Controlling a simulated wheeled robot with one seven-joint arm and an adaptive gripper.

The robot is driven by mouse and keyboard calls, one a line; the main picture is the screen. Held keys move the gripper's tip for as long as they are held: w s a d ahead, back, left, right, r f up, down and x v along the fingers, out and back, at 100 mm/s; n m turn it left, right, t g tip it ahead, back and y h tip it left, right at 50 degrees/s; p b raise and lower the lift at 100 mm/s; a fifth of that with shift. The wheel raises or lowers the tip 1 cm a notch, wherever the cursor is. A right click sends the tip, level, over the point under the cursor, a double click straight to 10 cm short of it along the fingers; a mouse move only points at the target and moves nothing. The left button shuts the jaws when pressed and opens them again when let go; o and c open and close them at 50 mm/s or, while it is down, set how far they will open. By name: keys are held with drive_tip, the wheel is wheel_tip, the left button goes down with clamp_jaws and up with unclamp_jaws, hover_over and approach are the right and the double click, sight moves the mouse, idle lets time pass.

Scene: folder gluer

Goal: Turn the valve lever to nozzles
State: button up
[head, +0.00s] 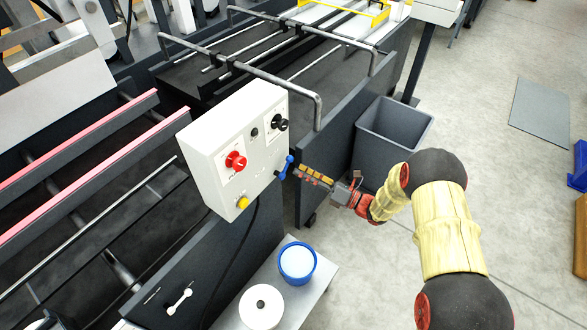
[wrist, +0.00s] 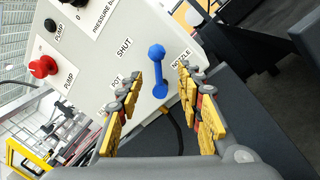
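The blue valve lever (head: 285,167) is on the lower right of the white control box (head: 225,160). In the wrist view the lever (wrist: 157,68) lies close to the box face, among the labels SHUT, POT and NOZZLE. Its round hub end is nearer the bottom, and its other end points up toward SHUT. My gripper (wrist: 163,105) is open, its yellow-padded fingers on either side of the lever, with gaps to it. In the head view my gripper (head: 315,177) is just right of the lever. I cannot tell its exact distance from the box.
The box also carries a red knob (head: 235,161), a black knob (head: 278,123) and a yellow button (head: 243,203). A blue-rimmed bucket (head: 297,262) and a white container (head: 261,306) stand below. A grey bin (head: 393,132) is behind my arm. Open floor lies right.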

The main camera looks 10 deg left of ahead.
drive_tip(key=v, duration=0.7)
drive_tip(key=shift+d, duration=0.1)
